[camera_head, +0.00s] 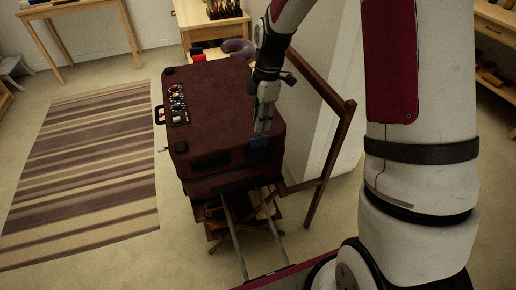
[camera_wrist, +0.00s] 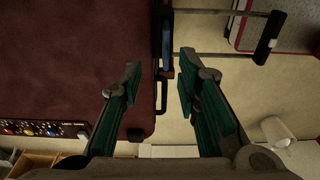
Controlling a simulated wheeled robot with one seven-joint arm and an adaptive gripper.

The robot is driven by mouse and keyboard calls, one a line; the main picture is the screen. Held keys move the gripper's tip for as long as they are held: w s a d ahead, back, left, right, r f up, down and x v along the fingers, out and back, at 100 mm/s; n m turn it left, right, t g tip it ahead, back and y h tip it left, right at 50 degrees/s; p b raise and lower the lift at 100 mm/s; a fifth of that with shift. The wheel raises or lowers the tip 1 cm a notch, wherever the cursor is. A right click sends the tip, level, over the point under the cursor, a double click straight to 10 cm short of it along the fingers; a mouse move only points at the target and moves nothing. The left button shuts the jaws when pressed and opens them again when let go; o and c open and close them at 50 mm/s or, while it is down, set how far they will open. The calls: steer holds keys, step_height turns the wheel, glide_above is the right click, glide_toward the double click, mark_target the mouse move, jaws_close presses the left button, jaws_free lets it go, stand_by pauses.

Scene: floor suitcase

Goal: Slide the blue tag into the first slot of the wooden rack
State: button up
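A maroon suitcase (camera_head: 218,100) lies flat on a low stand, and its lid fills the left of the wrist view (camera_wrist: 70,60). A small dark blue piece, which looks like the blue tag (camera_head: 258,144), is at the suitcase's near right edge. It also shows as a narrow blue strip in the wrist view (camera_wrist: 167,48), beyond the fingertips. My gripper (camera_head: 262,128) points down just above it. In the wrist view my gripper (camera_wrist: 159,70) has its green-padded fingers apart with nothing between them. I cannot clearly make out the wooden rack with its slots.
A panel with coloured knobs (camera_head: 177,103) is on the suitcase lid. A dark wooden frame (camera_head: 330,150) stands close on the right. Two metal rods (camera_head: 235,235) extend from the suitcase's near side. A back table (camera_head: 212,30) holds small items; a striped rug (camera_head: 90,170) lies left.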

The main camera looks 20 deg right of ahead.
mark_target(258, 138)
step_height(258, 138, down, 2)
steer(key=shift+a+f, duration=0.15)
steer(key=shift+f, duration=0.05)
steer(key=f, duration=0.2)
steer(key=s+f, duration=0.1)
steer(key=f, duration=0.1)
steer(key=shift+a, duration=0.15)
steer(key=shift+w+f, duration=0.1)
steer(key=shift+f, duration=0.5)
jaws_close()
